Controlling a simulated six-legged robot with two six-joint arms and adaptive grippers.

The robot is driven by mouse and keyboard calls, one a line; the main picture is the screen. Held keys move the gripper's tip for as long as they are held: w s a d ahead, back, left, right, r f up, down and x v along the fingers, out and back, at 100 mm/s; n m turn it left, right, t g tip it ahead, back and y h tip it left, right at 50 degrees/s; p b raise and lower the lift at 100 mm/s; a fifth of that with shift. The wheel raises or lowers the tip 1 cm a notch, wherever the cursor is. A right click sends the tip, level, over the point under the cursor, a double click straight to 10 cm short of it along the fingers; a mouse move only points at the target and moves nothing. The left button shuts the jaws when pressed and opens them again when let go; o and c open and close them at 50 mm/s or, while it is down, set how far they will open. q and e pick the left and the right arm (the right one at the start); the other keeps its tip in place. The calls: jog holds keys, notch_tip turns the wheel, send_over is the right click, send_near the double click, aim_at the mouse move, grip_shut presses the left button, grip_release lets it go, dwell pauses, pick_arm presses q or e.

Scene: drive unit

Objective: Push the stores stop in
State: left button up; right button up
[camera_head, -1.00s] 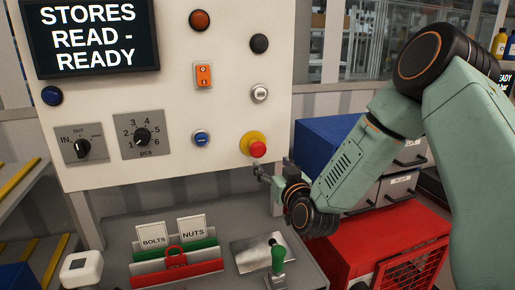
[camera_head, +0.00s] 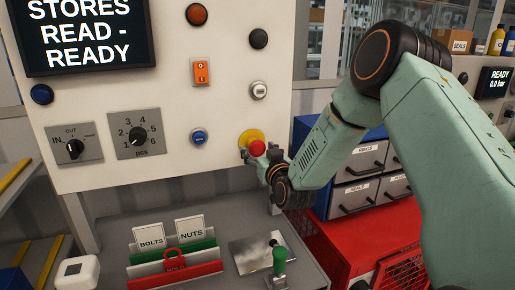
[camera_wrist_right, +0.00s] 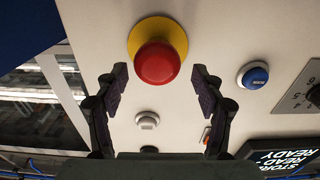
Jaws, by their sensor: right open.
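The stores stop is a red mushroom button (camera_head: 257,147) on a yellow round plate (camera_head: 249,136), low on the right of the white panel. In the right wrist view the red button (camera_wrist_right: 157,63) is large, centred near the top, just beyond the fingertips. My left gripper is not in view.
The panel (camera_head: 225,110) also carries a blue button (camera_head: 198,137), a white button (camera_head: 258,90), an orange switch (camera_head: 201,72), rotary knobs and a screen (camera_head: 85,35) reading "STORES READ - READY". Drawers (camera_head: 365,190) stand at the right.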

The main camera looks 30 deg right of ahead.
jog(key=shift+w+d+f, duration=0.1)
jog(key=shift+w+d, duration=0.35)
jog(key=shift+d, duration=0.1)
jog(key=shift+w+a, duration=0.15)
jog(key=shift+a, duration=0.3)
jog(key=shift+c, duration=0.5)
jog(key=shift+d, duration=0.35)
jog(key=c, duration=0.6)
jog(key=shift+a, duration=0.2)
jog(key=c, duration=0.4)
jog(key=shift+d, duration=0.1)
grip_shut()
